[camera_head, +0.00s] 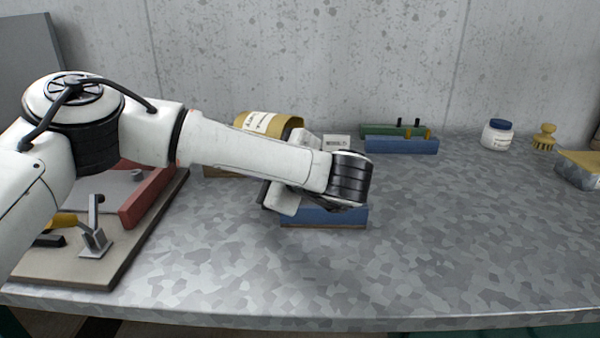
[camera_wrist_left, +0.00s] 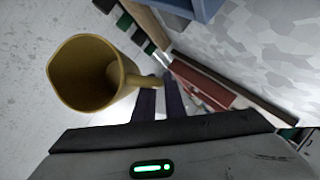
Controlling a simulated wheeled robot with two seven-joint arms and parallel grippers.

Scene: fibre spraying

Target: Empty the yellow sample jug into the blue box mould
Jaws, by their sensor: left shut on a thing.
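The yellow sample jug (camera_head: 286,122) is held up behind my left forearm, tipped well over, with a white label on its side. The left wrist view shows its round mouth (camera_wrist_left: 88,75) and its handle. My left gripper (camera_wrist_left: 160,88) is shut on the jug's handle; my arm hides this grip in the head view. The blue box mould (camera_head: 325,216) sits on the table below my left wrist, which covers much of it. A blue edge also shows in the left wrist view (camera_wrist_left: 198,8). I cannot see the mould's inside. My right gripper is not in view.
At the back stand another long blue block (camera_head: 402,146) and a green one with pegs. A white jar (camera_head: 497,134) with a blue lid, a yellow brush (camera_head: 544,137) and a yellow-topped box are at right. A board (camera_head: 70,270) with a red bar lies left. The front right table is clear.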

